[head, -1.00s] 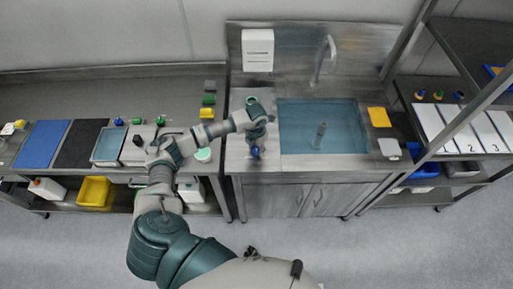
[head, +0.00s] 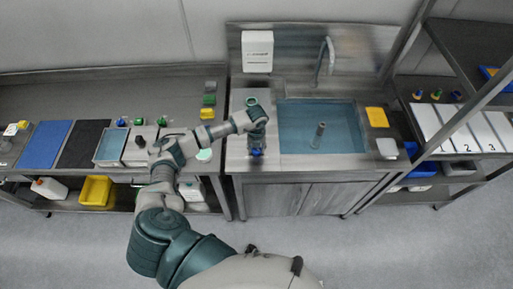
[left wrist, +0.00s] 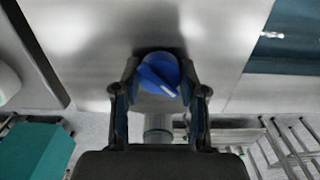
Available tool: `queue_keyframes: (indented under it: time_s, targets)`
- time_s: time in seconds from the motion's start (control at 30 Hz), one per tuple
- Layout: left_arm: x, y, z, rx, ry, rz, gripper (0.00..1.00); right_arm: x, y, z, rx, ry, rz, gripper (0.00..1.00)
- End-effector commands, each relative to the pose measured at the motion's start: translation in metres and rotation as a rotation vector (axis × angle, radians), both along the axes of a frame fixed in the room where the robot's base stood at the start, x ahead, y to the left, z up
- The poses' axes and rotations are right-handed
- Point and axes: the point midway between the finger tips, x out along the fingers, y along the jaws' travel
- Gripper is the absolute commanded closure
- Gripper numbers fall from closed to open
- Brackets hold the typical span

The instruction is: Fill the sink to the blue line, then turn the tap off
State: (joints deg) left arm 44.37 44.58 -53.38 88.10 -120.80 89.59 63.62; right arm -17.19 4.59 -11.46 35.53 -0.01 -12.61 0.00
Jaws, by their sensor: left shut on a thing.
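The sink (head: 362,104) is a steel basin holding blue-tinted water (head: 295,125). A grey upright pipe (head: 319,135) stands in the water. I cannot make out a blue line on the wall. The curved spout (head: 324,58) rises behind the basin; a stream from it cannot be made out. The blue tap knob (head: 257,152) is at the counter's front, left of the basin. My right gripper is out of view.
A white dispenser (head: 257,50) hangs on the back panel. A yellow sponge (head: 376,117) and a pale block (head: 387,148) lie right of the basin. Shelving (head: 470,110) stands at the right. A bench with mats and trays (head: 110,145) is at the left.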

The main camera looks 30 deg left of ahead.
Motion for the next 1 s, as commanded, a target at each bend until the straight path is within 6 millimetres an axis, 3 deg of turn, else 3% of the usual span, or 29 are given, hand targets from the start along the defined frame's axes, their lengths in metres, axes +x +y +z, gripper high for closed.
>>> queue_keyframes:
  time_s: [0.57,0.6,0.7,1.0]
  targets:
    - [0.0032,0.0017,0.0027,0.002,-0.011,0.039,0.93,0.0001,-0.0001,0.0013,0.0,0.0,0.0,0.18]
    - [0.0032,0.0017,0.0027,0.002,-0.011,0.039,0.55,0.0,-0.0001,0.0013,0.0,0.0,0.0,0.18]
    - [0.0026,0.0015,0.0023,0.002,-0.008,0.038,0.33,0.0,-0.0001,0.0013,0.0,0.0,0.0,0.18]
    - [0.0009,0.0006,0.002,0.0,-0.004,0.036,0.33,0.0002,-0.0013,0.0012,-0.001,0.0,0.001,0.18]
